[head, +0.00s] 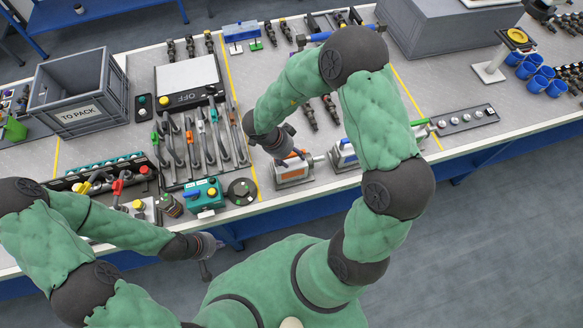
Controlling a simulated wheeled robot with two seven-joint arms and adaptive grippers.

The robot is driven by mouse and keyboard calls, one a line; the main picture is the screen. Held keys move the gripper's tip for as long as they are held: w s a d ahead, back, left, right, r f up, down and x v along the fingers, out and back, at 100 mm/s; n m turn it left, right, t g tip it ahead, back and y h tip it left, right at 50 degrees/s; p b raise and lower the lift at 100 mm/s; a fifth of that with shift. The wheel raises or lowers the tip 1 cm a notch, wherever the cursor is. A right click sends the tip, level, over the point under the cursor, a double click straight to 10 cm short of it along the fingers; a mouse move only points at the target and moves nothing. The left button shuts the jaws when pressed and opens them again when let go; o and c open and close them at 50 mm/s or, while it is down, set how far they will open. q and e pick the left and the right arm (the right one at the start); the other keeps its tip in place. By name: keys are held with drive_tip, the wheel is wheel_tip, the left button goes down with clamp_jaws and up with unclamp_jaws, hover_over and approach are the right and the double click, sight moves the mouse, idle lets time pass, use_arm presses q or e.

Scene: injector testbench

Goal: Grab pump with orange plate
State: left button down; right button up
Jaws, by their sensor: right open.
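The pump with the orange plate (292,176) sits on the bench near its front edge, a grey metal body. My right gripper (297,153) is directly above its back part and hides some of it; the jaws are open, and I cannot tell whether they touch it. My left gripper (207,274) hangs in front of the bench edge, away from the pump and low; its fingers are too small to tell open from shut.
A similar pump with a blue plate (343,156) stands just right, partly behind my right arm. A green and blue device (205,196) and a round dark disc (241,191) lie left. The "TO PACK" crate (79,118) stands far left. A grey panel with knobs (465,120) lies right.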

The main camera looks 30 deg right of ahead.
drive_tip(key=shift+d+f, duration=0.2)
drive_tip(key=shift+f, duration=0.3)
clamp_jaws()
drive_tip(key=shift+r, duration=0.15)
drive_tip(key=shift+w+r, duration=0.1)
drive_tip(key=shift+r, duration=0.05)
